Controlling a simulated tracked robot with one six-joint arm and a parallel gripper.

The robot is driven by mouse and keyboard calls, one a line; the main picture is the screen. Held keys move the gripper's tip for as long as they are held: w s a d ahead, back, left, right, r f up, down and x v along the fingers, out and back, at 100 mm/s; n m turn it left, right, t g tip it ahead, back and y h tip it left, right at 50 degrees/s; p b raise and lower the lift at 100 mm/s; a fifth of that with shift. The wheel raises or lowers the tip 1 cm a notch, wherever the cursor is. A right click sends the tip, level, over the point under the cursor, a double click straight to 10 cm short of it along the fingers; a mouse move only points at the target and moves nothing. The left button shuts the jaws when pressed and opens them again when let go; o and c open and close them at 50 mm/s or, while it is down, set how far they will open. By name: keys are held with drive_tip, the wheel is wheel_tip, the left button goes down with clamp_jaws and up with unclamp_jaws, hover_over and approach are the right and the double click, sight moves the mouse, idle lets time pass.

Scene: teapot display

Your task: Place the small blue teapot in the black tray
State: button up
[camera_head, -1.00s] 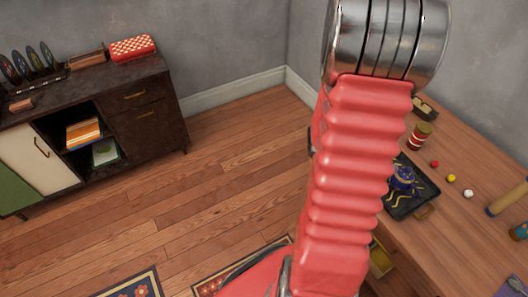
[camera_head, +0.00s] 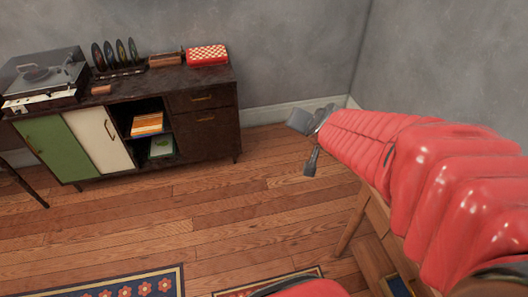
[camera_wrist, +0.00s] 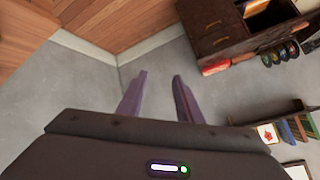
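My gripper (camera_wrist: 160,78) is open in the wrist view, with two purple fingers apart and nothing between them. In the head view my gripper (camera_head: 308,140) is at the end of my red arm, held in the air left of the wooden table. The small blue teapot and the black tray show in neither view now. In the earlier head frame a dark blue teapot with yellow marks stands in the black tray on the table.
A dark sideboard (camera_head: 205,140) stands against the wall with a record player (camera_head: 42,80), a record rack (camera_head: 118,72) and a red checkered box (camera_head: 207,55) on top. The wooden table (camera_head: 372,220) is mostly behind my arm. The wooden floor (camera_head: 240,215) between is clear.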

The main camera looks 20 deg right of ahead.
drive_tip(key=s+a+r+n+g+y, duration=0.25)
drive_tip(key=s+a+n, duration=0.4)
drive_tip(key=a, duration=0.55)
drive_tip(key=s+a+n+g, duration=0.1)
drive_tip(key=s+a+n, duration=0.1)
drive_tip(key=s, duration=0.8)
drive_tip(key=shift+s+a+r+g, duration=0.3)
drive_tip(key=shift+r+g, duration=0.05)
drive_tip(key=shift+r, duration=0.05)
